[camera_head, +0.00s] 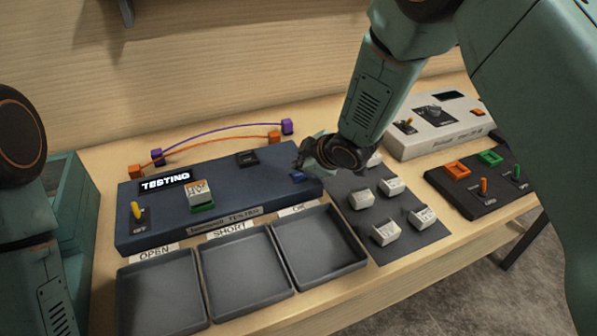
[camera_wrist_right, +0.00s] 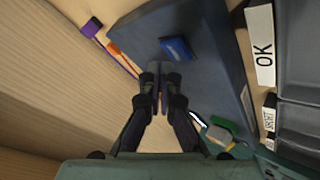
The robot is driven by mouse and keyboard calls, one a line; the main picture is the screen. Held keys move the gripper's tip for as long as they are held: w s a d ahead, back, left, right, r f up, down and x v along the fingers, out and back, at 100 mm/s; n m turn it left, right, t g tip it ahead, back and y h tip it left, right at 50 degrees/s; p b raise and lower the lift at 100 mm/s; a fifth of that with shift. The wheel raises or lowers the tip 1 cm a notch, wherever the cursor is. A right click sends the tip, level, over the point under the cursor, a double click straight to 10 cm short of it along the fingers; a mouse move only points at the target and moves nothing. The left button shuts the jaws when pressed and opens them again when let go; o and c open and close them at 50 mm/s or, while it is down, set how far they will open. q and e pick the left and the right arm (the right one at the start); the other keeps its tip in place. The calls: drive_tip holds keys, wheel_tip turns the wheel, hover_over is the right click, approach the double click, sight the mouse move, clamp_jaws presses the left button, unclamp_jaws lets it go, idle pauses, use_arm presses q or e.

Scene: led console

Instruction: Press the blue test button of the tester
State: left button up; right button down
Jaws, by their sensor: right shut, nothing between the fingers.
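The tester (camera_head: 225,218) is a long dark blue box on the bench, with a lit display (camera_head: 166,181) reading TESTING. A white-labelled module (camera_head: 198,192) sits in a green socket (camera_head: 203,208) on its top. The blue test button (camera_head: 299,176) is at the tester's right end, partly hidden by my right gripper (camera_head: 305,160). In the right wrist view the button (camera_wrist_right: 178,48) shows clear, just beyond the fingertips of my right gripper (camera_wrist_right: 155,76). That gripper is shut and empty, over the tester; contact with the button is not visible. My left gripper is out of view.
Trays labelled OPEN (camera_head: 122,303), SHORT (camera_head: 207,285) and OK (camera_head: 286,256) stand in front. Several modules lie on a dark mat (camera_head: 408,246) to the right. Orange and purple leads (camera_head: 218,138) arch behind the tester. A yellow switch (camera_head: 137,211) stands at its left.

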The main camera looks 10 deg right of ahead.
sight(301, 177)
drive_tip(key=shift+w+r+p, duration=0.1)
drive_tip(key=shift+r+p, duration=0.5)
wheel_tip(301, 177, up, 4)
drive_tip(key=p, duration=0.3)
drive_tip(key=shift+f, duration=0.15)
idle(0.5)
